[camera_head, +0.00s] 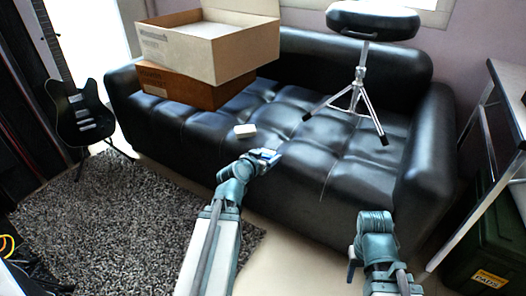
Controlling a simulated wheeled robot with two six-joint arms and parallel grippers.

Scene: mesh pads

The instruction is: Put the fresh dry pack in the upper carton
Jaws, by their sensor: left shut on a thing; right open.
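The upper carton (205,52) is an open cardboard box with a pale inside. It sits skewed on top of a browner lower carton (180,86) at the left of the black sofa. A small white pack (245,130) lies on the sofa seat, in front of the cartons. My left gripper (267,155) is over the sofa's front edge, just right of and nearer than that pack. It is shut on a small, pale thing, mostly hidden by the jaws; I cannot tell which pack is the fresh one. My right gripper (354,262) is open, low in front of the sofa.
The black sofa (300,140) fills the middle. A black-seated stool (372,22) stands on it with spread metal legs. A guitar (82,112) stands at left by a grey rug (110,215). A table (510,90) and a dark green box (490,245) are at right.

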